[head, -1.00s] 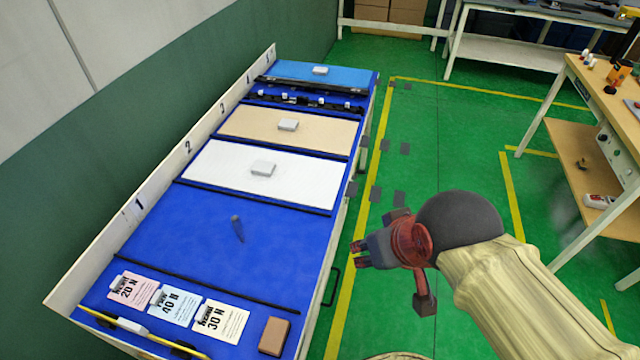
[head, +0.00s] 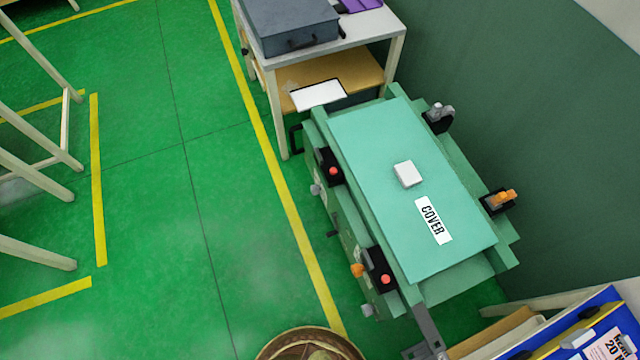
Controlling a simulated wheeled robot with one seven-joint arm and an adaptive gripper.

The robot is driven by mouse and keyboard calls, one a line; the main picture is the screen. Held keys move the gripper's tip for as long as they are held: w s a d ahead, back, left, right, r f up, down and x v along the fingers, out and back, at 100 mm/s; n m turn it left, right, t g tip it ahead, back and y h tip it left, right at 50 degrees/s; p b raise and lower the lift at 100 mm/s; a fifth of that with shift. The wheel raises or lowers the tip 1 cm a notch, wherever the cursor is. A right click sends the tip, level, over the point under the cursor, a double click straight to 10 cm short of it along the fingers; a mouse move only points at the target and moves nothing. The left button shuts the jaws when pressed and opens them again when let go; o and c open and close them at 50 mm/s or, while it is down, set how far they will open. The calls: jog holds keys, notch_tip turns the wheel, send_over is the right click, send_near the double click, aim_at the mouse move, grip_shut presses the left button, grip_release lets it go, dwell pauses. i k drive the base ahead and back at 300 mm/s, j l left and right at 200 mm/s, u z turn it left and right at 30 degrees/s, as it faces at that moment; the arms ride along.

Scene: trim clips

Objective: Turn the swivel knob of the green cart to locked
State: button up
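An orange knob (head: 357,270) is at the lower left, and an orange lever (head: 505,197) is on the right. Grey knobs (head: 316,189) (head: 367,311) also show on the left, and a grey one (head: 438,111) at the upper right. I cannot tell which is the swivel knob or its setting. My gripper is out of view.
A table (head: 345,40) with a grey case (head: 290,24) stands behind the cart. A green wall (head: 540,110) is on the right. A blue board (head: 565,340) is at the lower right. Open green floor (head: 190,220) lies left of the cart.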

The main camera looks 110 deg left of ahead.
aim_at(367, 310)
jog(key=u, duration=3.3)
jog(key=k+l+z, duration=0.2)
jog(key=k+z, duration=0.15)
jog(key=k, duration=0.15)
jog(key=k+l+u, duration=0.3)
jog(key=l, duration=0.15)
